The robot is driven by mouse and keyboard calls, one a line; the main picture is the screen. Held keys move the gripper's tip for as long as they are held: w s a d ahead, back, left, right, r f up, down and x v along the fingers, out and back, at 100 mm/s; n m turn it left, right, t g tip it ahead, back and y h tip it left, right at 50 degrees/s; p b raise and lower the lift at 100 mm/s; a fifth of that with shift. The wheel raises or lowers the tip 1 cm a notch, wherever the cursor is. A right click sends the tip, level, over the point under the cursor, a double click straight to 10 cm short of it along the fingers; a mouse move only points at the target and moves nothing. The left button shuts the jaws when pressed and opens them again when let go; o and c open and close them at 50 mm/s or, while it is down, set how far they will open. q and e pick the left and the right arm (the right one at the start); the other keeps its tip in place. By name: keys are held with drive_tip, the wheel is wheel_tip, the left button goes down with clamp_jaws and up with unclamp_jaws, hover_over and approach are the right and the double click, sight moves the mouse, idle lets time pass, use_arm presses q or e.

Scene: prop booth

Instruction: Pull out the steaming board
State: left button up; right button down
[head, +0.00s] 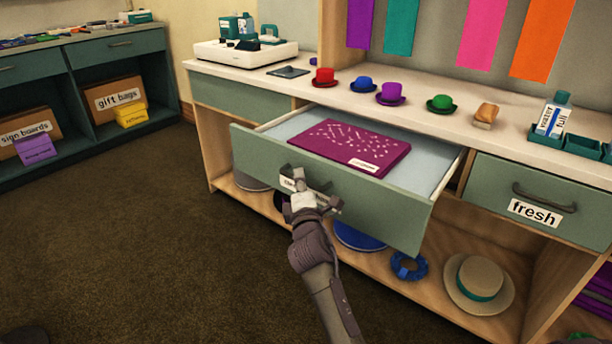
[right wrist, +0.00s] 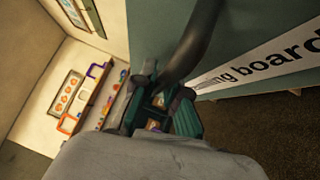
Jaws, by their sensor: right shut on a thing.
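The green drawer (head: 370,208) in the middle of the counter stands open. A flat purple board (head: 350,146) with pale specks and a small white label lies inside it. In the right wrist view the drawer's white label (right wrist: 265,65) is partly cut off and reads "board" at its end. My right gripper (head: 307,188) is at the drawer front, shut on the dark drawer handle (right wrist: 193,45). It hides most of the handle and label in the head view. My left gripper is not in view.
Small hats, including a red one (head: 324,77), stand on the counter above. A closed drawer labelled "fresh" (head: 545,190) is at the right. A straw hat (head: 479,284) and blue ring (head: 409,267) lie on the shelf below. Carpet (head: 130,240) at left is clear.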

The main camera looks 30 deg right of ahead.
drive_tip(key=shift+a, duration=0.1)
drive_tip(key=c, duration=1.2)
unclamp_jaws()
drive_tip(key=shift+s, duration=0.1)
drive_tip(key=v, duration=0.7)
drive_tip(key=shift+s, duration=0.25)
drive_tip(key=shift+a, duration=0.1)
